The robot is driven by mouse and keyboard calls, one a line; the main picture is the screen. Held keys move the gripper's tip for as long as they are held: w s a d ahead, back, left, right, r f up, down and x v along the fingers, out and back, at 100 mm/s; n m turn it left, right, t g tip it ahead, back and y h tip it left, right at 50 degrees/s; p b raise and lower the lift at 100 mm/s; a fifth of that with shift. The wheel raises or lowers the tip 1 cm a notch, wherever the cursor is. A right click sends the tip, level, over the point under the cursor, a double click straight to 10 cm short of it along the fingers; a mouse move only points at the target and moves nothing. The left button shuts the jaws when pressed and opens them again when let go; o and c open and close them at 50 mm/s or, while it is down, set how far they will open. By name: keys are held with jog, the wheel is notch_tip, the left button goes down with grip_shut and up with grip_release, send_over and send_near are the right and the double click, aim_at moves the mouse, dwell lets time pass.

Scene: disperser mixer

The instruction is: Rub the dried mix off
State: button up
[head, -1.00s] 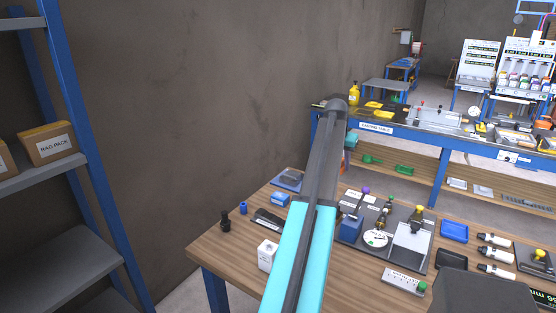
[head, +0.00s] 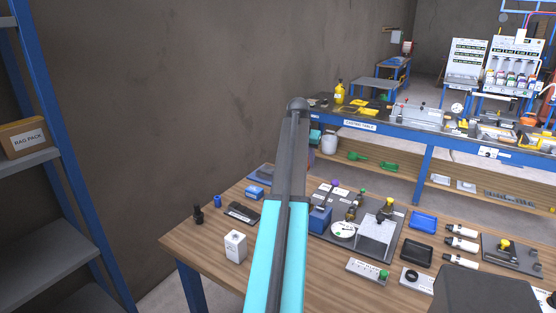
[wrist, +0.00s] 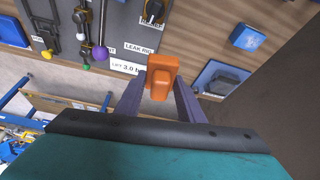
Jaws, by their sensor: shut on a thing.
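My gripper (wrist: 158,92) shows in the wrist view with its two dark fingers on either side of an orange block-like tool (wrist: 162,77). The fingers are shut on it and hold it above the wooden workbench. The tool has a raised middle part; its working face cannot be made out. In the head view my cyan and grey arm reaches out over the workbench (head: 215,255), and the gripper and tool are hidden behind it. I cannot make out any dried mix in either view.
A grey board with a leak rig (head: 375,235) stands on the bench; its plate also shows in the wrist view (wrist: 120,20). A white box (head: 235,246), blue tray (head: 423,220) and black tray (head: 416,250) lie around it. A blue-framed shelf (head: 60,150) stands left.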

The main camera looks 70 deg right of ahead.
jog(key=w+a+f+n+b, duration=0.1)
jog(key=w+a, duration=0.2)
jog(key=w, duration=0.4)
jog(key=w+a+f+n, duration=0.1)
jog(key=w+a, duration=0.2)
jog(key=w, duration=0.5)
jog(key=w+a+f+n+t+y+b, duration=0.1)
jog(key=w+a+f+n+t+b, duration=0.15)
jog(key=w+a, duration=1.2)
jog(key=w+a+f+n+t+b, duration=0.1)
jog(key=w+a+f+n, duration=0.25)
jog(key=w+a, duration=1.1)
jog(key=w+a+f+n+y+b, duration=0.15)
jog(key=w+a, duration=0.25)
jog(key=a, duration=0.5)
jog(key=w+a+f+n, duration=0.1)
jog(key=w+a+n, duration=0.15)
jog(key=a, duration=0.55)
jog(key=w+a+f+n+b, duration=0.1)
jog(key=w+a, duration=0.3)
jog(key=a, duration=0.5)
jog(key=s+a+f+n+y+b, duration=0.1)
jog(key=a+n, duration=0.1)
jog(key=a, duration=0.9)
jog(key=s+a+f+n+t+y+b, duration=0.1)
jog(key=a+f+n, duration=0.1)
jog(key=a, duration=1)
jog(key=shift+s+f+n, duration=0.2)
jog(key=shift+s+n, duration=0.15)
jog(key=shift+n, duration=0.45)
